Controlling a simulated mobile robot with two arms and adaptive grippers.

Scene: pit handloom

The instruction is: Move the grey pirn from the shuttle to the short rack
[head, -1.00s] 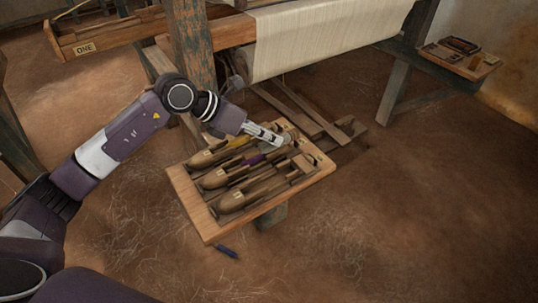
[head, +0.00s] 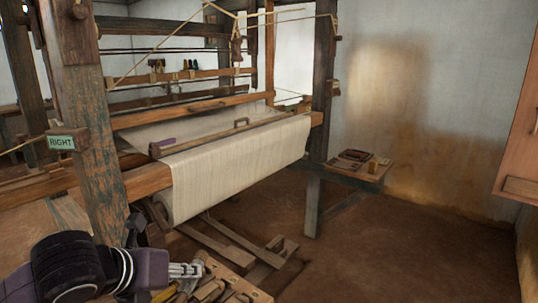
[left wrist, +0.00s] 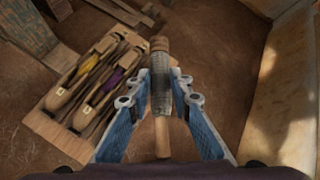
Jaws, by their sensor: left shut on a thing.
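The grey pirn (left wrist: 161,92), a grey-wound stick with bare wooden ends, is between the fingers of my left gripper (left wrist: 160,102) in the left wrist view. The gripper is shut on it and holds it clear of the tray. In the head view the left gripper (head: 186,270) is low at the left, and I cannot make out the pirn there. The shuttle tray (left wrist: 45,128) holds a shuttle with a yellow pirn (left wrist: 88,64) and one with a purple pirn (left wrist: 113,80). I cannot identify the short rack for sure. My right gripper is not in view.
The loom with its cloth roll (head: 235,170) fills the left and middle of the head view. A post with a RIGHT sign (head: 61,142) stands near my left arm. A small side shelf (head: 362,172) carries several small things. Floor at the right is open.

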